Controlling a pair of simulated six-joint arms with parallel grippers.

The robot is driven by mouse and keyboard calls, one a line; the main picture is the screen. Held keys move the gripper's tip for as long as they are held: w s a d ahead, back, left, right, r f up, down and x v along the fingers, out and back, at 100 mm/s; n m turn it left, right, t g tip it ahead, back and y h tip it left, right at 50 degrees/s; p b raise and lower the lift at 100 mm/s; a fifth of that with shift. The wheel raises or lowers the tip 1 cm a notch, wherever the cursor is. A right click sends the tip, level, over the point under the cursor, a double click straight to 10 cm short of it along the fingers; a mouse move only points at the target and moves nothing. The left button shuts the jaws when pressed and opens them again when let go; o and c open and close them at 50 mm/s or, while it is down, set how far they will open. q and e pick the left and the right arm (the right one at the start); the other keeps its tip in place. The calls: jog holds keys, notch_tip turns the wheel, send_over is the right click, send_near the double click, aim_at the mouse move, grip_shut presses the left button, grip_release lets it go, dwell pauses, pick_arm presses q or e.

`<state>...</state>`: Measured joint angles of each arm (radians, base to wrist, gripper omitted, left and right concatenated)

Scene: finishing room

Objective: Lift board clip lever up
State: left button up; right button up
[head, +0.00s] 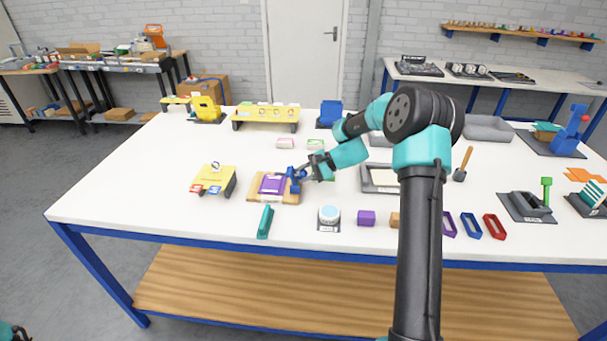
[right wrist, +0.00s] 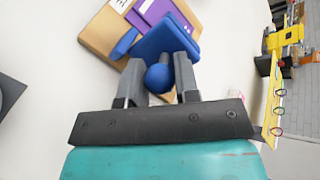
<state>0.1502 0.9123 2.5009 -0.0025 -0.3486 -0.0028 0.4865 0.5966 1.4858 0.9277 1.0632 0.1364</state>
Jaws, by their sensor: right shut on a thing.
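The wooden board (head: 275,199) lies on the white table with a purple sheet (head: 271,184) on it. The blue clip lever (head: 293,180) is at the board's right edge in the head view. In the right wrist view the lever (right wrist: 166,36) appears as a wide blue plate with a round blue knob (right wrist: 158,78). My right gripper (right wrist: 158,70) has its fingers on either side of the knob and is shut on the lever. In the head view the right gripper (head: 305,173) reaches the lever from the right.
A yellow block-like fixture (head: 214,179) stands left of the board. A grey tray (head: 379,190) is to the right. The table's left part is clear.

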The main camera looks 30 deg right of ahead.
jog(key=o, duration=0.6)
jog(key=shift+d, duration=0.1)
jog(key=v, duration=1.7)
jog(key=shift+d+r, duration=0.1)
jog(key=shift+d, duration=0.05)
